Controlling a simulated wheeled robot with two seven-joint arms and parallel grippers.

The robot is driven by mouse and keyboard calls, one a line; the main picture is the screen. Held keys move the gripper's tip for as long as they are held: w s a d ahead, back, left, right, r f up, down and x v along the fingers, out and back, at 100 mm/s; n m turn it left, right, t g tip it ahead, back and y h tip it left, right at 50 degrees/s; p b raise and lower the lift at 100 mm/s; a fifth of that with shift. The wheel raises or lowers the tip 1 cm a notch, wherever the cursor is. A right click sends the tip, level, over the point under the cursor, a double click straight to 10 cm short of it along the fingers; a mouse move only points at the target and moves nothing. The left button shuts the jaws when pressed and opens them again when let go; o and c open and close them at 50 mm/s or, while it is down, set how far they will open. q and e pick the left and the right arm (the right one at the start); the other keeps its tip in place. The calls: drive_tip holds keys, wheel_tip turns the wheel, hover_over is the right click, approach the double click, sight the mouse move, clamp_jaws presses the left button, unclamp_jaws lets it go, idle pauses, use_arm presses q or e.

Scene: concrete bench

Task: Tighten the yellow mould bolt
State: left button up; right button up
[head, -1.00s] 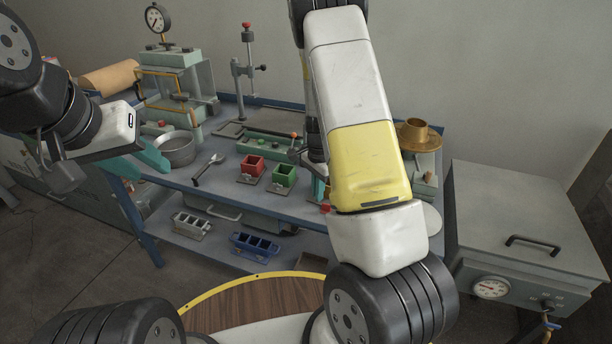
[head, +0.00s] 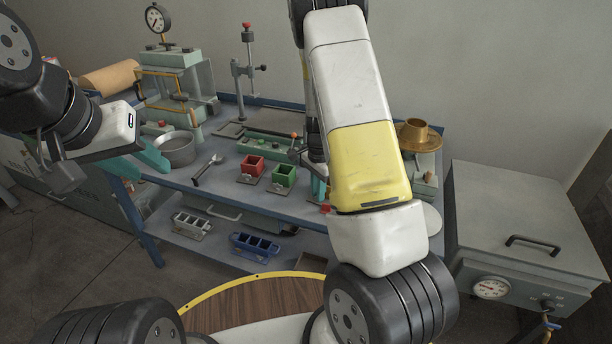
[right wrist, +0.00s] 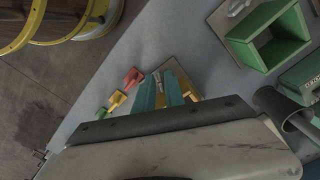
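My right gripper (right wrist: 162,92) is over the bench's front edge in the right wrist view, with teal fingers pointing down. Yellow surfaces (right wrist: 185,86), probably the yellow mould, show between and beside its fingers over a grey base plate. The yellow bolt cannot be made out, and the grip is unclear. In the head view my right arm covers most of this spot. Red (right wrist: 133,77), yellow (right wrist: 117,99) and green (right wrist: 103,113) small handled pieces lie in a row beside the gripper. My left gripper (head: 132,160) is empty, fingers apart, at the bench's left end.
A red mould (head: 252,165) and a green mould (head: 284,175) stand on the bench (head: 215,190), left of my right arm. A spoon (head: 207,169) and a metal bowl (head: 176,150) are further left. A grey box with a gauge (head: 530,220) stands at right.

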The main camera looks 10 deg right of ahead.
drive_tip(key=shift+r, duration=0.1)
wheel_tip(320, 180, up, 8)
drive_tip(key=shift+f, duration=0.2)
idle(0.3)
